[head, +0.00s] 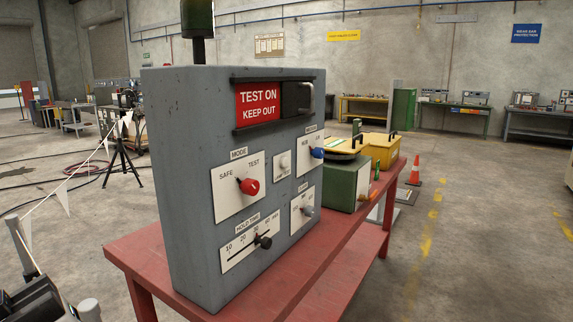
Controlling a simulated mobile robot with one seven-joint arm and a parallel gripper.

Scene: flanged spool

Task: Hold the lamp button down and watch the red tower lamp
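The grey control box (190,190) stands upright on a red bench. A small pale push button (284,161) sits on its own white plate in the middle of the panel, with small lettering too fine to read. Nothing touches the button. A tower lamp (198,18) rises from the box top. Only a dark green section on a black base shows; the rest is cut off by the top edge, so no red section is visible. I cannot make out my gripper in this view.
A red mode knob (249,186), blue knob (317,153), grey knob (307,211) and dark slider knob (264,241) surround the button. A "TEST ON KEEP OUT" sign (258,104) is above. The red bench (330,270) carries green and yellow boxes behind.

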